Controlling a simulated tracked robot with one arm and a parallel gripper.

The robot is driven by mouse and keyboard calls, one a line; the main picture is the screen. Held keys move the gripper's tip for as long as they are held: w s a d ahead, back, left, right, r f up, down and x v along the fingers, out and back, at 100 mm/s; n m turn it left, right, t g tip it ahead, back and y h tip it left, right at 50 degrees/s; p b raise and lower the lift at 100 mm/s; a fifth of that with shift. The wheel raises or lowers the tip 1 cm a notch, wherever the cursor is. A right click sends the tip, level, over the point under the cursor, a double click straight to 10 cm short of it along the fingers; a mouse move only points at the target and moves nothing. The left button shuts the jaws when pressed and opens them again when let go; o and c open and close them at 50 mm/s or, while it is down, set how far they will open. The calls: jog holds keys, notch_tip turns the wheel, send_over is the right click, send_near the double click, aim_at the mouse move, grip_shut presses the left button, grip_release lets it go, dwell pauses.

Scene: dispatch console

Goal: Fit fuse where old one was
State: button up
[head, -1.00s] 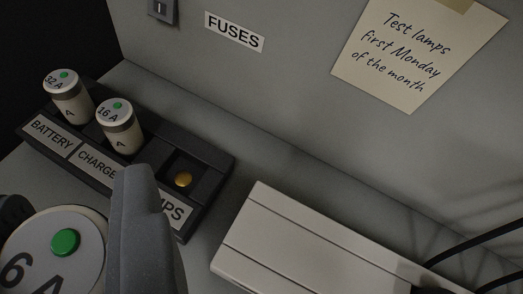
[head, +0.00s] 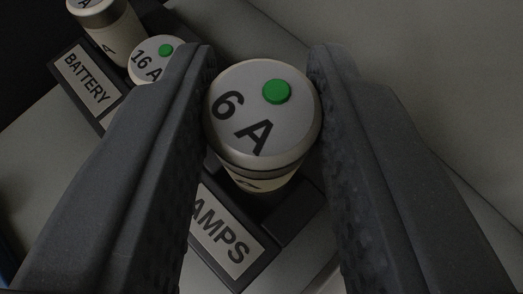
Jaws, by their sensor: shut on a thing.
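A fuse marked 6 A (head: 248,105), cream with a green dot on its cap, stands between the fingers of my gripper (head: 264,95), which is shut on it. The fuse is upright or nearly so, over the lamps position of the dark fuse block (head: 291,221). Its lower end and the socket under it are hidden, so I cannot tell how far it sits in. The label ending in AMPS (head: 221,236) shows just in front of the fuse.
A 16 A fuse (head: 154,55) stands close to the left finger, partly hidden by it. Another fuse (head: 107,30) stands beyond it at the BATTERY label (head: 85,80). The grey panel surface to the right looks clear.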

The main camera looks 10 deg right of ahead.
aim_at(257, 187)
jog(key=shift+f, duration=1.9)
jog(key=o, duration=1)
jog(key=v, duration=1.2)
